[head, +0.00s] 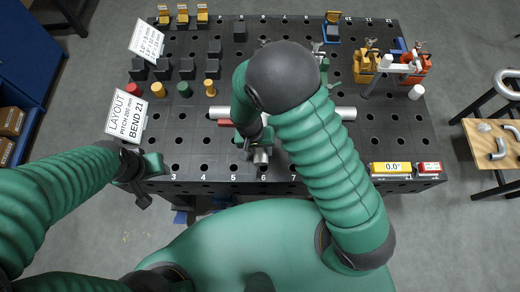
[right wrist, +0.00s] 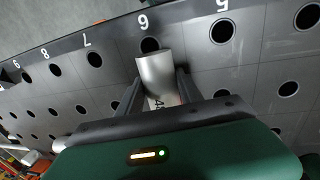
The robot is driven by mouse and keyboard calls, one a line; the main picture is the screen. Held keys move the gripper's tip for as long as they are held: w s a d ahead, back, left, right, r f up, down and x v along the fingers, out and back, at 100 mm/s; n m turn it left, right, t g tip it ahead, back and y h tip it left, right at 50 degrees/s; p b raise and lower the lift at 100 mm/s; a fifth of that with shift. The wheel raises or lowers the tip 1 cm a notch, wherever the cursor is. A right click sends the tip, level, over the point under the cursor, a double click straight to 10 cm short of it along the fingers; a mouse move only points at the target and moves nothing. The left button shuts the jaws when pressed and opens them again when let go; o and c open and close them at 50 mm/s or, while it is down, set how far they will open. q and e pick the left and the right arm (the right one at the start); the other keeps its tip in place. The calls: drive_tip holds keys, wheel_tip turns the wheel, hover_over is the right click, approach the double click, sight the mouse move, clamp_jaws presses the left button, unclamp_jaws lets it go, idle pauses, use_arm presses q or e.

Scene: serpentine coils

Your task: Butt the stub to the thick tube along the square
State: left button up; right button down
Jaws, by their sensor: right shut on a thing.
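The stub is a short pale metal cylinder (right wrist: 157,72), with dark marks on its side, between the two fingers of my right gripper (right wrist: 160,88). The gripper is shut on it, over the table's front edge by number 6. The stub's end also shows in the head view (head: 261,157). The thick tube (head: 346,113) lies crosswise behind it; my right arm hides its middle. A red piece (head: 225,122) beside the tube's left part may belong to the square; I cannot tell. My left gripper (head: 139,192) hangs at the table's front left corner; its fingers are unclear.
The dark table (head: 190,140) has a grid of holes. A layout card (head: 126,116) stands at left, with coloured pegs behind it. Orange clamps (head: 367,61) stand at back right. A yellow box reading 0.0° (head: 390,168) sits at front right. A wooden stand (head: 490,148) is beyond.

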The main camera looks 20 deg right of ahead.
drive_tip(key=shift+w, duration=0.15)
drive_tip(key=c, duration=0.7)
unclamp_jaws()
wheel_tip(320, 180, up, 17)
drive_tip(key=a, duration=0.2)
drive_tip(key=shift+w+a+f+b, duration=0.2)
drive_tip(key=shift+w+a+b, duration=0.1)
drive_tip(key=shift+w, duration=0.15)
drive_tip(key=s+d+f+n+t+y, duration=0.1)
drive_tip(key=s+d, duration=0.4)
drive_tip(key=d, duration=0.6)
drive_tip(key=shift+s+d+f+n+t+y, duration=0.2)
drive_tip(key=shift+s+f+n+t+y, duration=0.25)
drive_tip(key=shift+n+t, duration=0.65)
